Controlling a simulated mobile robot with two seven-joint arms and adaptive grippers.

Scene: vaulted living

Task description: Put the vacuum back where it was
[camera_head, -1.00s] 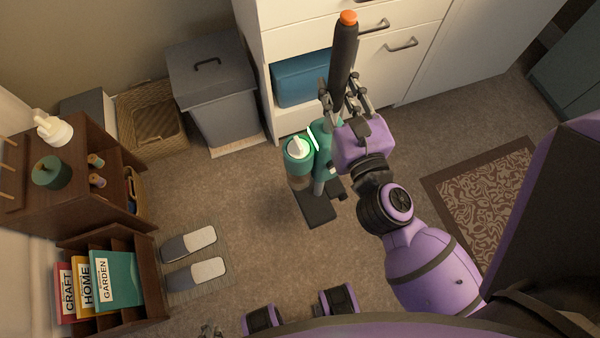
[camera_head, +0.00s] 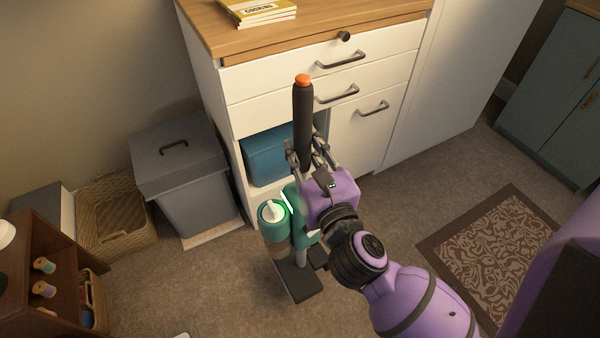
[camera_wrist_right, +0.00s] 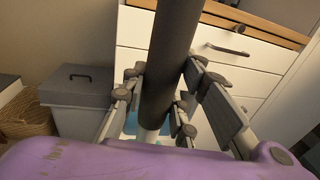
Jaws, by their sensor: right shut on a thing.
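The vacuum (camera_head: 303,120) is an upright stick with a black handle and orange tip, a teal body with a clear bin, and a flat dark floor head. It stands nearly upright in front of the white cabinet, its head at or just above the carpet; I cannot tell which. My right gripper (camera_head: 308,158) is shut around the black handle. In the right wrist view the handle (camera_wrist_right: 168,70) passes between the fingers. My left gripper is not in view.
The white cabinet (camera_head: 365,140) has drawers and an open niche holding a blue bin (camera_head: 270,158). A grey lidded bin (camera_head: 185,170) and wicker basket (camera_head: 115,215) stand left. A patterned rug (camera_head: 495,255) lies right. Carpet is clear around the vacuum head.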

